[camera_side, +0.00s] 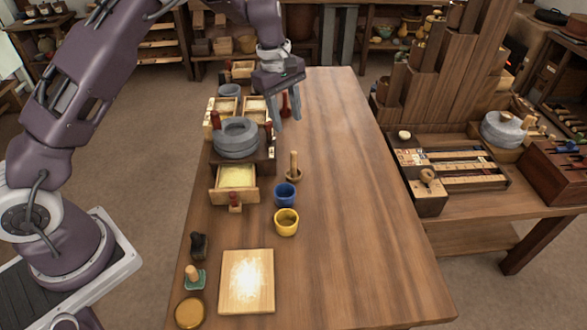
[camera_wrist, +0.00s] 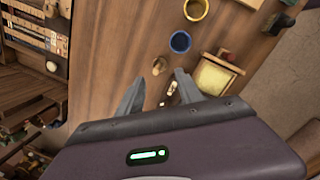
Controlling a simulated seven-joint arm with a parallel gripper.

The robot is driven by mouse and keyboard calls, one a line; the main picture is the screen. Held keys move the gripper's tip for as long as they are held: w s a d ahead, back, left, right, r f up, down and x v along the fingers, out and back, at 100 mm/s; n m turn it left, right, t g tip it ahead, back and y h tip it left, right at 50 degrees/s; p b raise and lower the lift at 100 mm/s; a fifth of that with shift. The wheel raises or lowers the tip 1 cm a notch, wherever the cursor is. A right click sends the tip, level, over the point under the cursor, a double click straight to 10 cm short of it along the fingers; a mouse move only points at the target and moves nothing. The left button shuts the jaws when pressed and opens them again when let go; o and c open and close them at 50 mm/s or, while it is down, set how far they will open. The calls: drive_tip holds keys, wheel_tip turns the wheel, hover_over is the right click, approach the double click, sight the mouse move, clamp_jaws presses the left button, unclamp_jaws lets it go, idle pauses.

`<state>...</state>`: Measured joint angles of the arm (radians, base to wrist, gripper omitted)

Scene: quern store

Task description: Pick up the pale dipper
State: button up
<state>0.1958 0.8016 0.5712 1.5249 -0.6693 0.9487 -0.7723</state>
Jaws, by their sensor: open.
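The pale dipper (camera_side: 293,164) appears to be the small tool with an upright light wooden handle, standing on the table behind the blue cup. Its handle also shows in the wrist view (camera_wrist: 159,65), beyond the fingertips. My gripper (camera_side: 287,117) is open and points down above the table, farther back than the dipper and apart from it. In the wrist view my gripper (camera_wrist: 158,88) has its two fingers spread, with no object held between them. The dipper's lower end is hard to make out.
A grey stone quern (camera_side: 237,138) with an open drawer (camera_side: 250,194) stands left of the dipper. A blue cup (camera_side: 285,195) and yellow cup (camera_side: 286,222) stand in front. A pale board (camera_side: 247,281) lies nearer. The table's right side (camera_side: 356,190) is clear.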

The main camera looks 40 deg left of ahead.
sight(292, 153)
drive_tip(key=w+f, duration=0.1)
drive_tip(key=f, duration=0.3)
drive_tip(key=w+f+n, duration=0.1)
drive_tip(key=f, duration=0.3)
drive_tip(key=w+a+f+n+g+y, duration=0.1)
drive_tip(key=f, duration=0.3)
drive_tip(key=shift+a+f, duration=0.1)
drive_tip(key=f, duration=0.7)
drive_tip(key=shift+w+f, duration=0.3)
drive_tip(key=shift+w, duration=0.05)
clamp_jaws()
